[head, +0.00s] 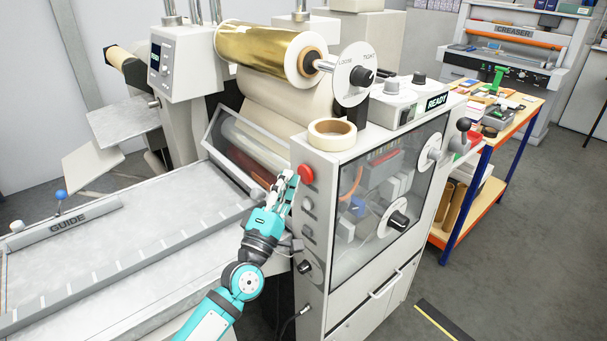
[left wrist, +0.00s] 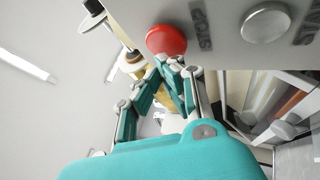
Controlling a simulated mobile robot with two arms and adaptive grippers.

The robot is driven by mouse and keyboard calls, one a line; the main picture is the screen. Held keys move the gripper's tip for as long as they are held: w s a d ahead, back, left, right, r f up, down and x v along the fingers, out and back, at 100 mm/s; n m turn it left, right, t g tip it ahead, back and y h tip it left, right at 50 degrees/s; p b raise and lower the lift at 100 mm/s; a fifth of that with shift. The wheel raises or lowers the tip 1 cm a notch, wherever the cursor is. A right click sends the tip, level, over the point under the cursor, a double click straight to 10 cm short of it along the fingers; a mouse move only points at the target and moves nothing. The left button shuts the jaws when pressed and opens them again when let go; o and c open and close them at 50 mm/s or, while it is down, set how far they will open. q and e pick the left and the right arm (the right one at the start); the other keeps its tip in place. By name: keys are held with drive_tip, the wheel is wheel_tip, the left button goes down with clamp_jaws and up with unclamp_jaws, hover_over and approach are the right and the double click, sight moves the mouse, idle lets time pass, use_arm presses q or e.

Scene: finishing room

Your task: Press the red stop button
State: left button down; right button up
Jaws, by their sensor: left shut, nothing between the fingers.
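The red stop button (head: 306,173) is a round red cap at the top of the column of buttons on the machine's front panel. It also shows in the left wrist view (left wrist: 166,40), beside the label STOP. My left gripper (head: 287,180) is shut and empty, with its fingertips just left of the button in the head view. In the left wrist view the fingertips (left wrist: 168,61) are at the button's lower edge; I cannot tell whether they touch it. My right gripper is not in view.
A grey button (left wrist: 266,23) sits beside the red one. A tape roll (head: 332,134) lies on top of the machine. A clear guard (head: 226,139) and the feed table with its guide (head: 68,226) are to the left. A workbench (head: 497,130) stands at the right.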

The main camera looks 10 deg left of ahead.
use_arm(q)
drive_tip(key=shift+s+a, duration=0.2)
drive_tip(key=s+a, duration=0.1)
drive_tip(key=s, duration=0.1)
drive_tip(key=s+a, duration=0.1)
drive_tip(key=a, duration=0.1)
drive_tip(key=shift+s, duration=0.4)
drive_tip(key=shift+d, duration=0.1)
idle(0.5)
